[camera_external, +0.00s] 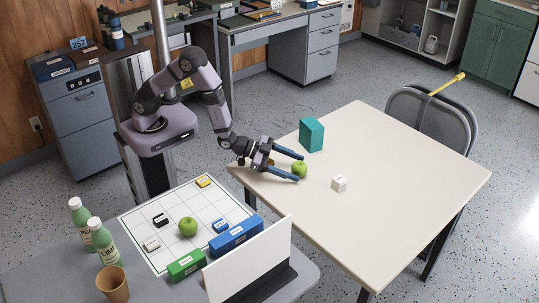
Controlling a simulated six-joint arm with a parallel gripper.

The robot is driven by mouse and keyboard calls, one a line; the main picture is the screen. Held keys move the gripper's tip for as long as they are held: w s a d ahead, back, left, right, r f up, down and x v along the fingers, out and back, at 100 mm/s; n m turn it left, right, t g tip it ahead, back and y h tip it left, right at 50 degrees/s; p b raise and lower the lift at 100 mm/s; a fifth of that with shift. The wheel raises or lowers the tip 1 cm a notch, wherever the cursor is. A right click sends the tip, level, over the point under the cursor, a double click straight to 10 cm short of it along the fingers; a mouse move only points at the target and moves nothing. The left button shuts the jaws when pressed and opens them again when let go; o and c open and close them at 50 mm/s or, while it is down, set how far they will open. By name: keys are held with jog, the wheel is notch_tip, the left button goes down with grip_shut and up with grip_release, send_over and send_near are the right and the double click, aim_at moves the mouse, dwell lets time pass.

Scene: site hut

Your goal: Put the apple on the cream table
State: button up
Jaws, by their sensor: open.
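A green apple (300,169) appears to rest on the cream table (400,190), near its left corner. My gripper (298,166) reaches over that corner with its two blue fingers apart. The apple is at the fingertips, close to the nearer finger, which hides part of its lower side. I cannot tell whether that finger touches it. A second green apple (187,226) sits on the white gridded board (212,199) on the grey table, away from my gripper.
A teal box (311,134) stands just behind the fingers, and a small white cube (338,183) lies to the right. The cream table's right side is clear. A white upright panel (250,262), green bottles (103,240) and a brown cup (113,284) stand on the grey table.

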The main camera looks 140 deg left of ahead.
jog(key=v, duration=0.9)
jog(key=shift+s+d+b, duration=0.1)
jog(key=shift+b, duration=0.3)
jog(key=shift+s+d+r+p, duration=0.1)
jog(key=shift+s+r+p, duration=0.2)
jog(key=shift+p, duration=0.4)
jog(key=shift+s+d+r+p, duration=0.2)
jog(key=shift+s+d+p, duration=0.3)
jog(key=shift+p, duration=0.75)
jog(key=shift+d, duration=0.1)
